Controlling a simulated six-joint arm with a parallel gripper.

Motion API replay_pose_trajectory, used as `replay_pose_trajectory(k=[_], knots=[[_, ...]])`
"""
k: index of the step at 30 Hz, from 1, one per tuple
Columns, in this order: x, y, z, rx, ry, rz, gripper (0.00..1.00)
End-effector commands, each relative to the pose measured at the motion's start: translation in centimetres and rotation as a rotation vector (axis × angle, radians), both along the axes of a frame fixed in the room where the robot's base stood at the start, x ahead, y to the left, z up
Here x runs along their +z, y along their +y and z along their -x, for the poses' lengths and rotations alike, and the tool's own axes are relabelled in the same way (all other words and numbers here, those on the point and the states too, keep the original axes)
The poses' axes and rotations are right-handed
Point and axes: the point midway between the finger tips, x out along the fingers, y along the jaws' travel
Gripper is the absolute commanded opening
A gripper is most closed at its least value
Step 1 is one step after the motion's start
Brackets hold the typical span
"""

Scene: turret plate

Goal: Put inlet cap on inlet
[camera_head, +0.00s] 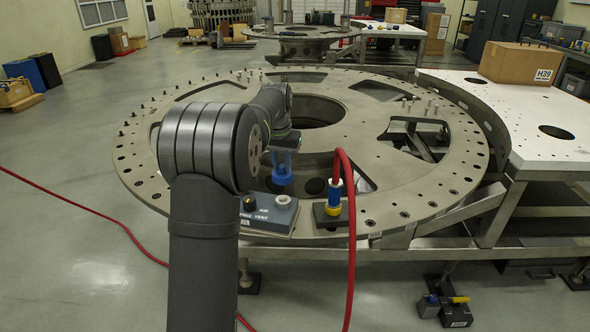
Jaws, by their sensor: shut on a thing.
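My gripper (283,163) points down over the near edge of the turret plate and is shut on a small blue part, which looks like the inlet cap (282,178). The cap is just above a pale round fitting (283,200), likely the inlet, on top of a grey box (268,216). A small gap seems to show between cap and fitting, but depth is hard to judge. My arm hides part of the box's left side.
A red hose (351,240) with a blue-and-yellow connector (333,195) stands on a dark block just right of the box. The large metal turret plate (425,187) has holes, cutouts and upright pins. A white-topped table with a cardboard box (518,63) is at right.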

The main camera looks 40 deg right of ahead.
Motion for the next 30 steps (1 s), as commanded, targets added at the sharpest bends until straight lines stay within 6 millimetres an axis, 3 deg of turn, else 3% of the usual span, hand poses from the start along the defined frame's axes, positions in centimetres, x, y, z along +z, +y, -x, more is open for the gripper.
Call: replay_pose_trajectory(k=[18,30], knots=[[-5.5,0.0,0.1,-0.002,0.001,0.0,0.01],[-6.7,0.0,0.1,-0.002,0.001,0.0,0.01]])
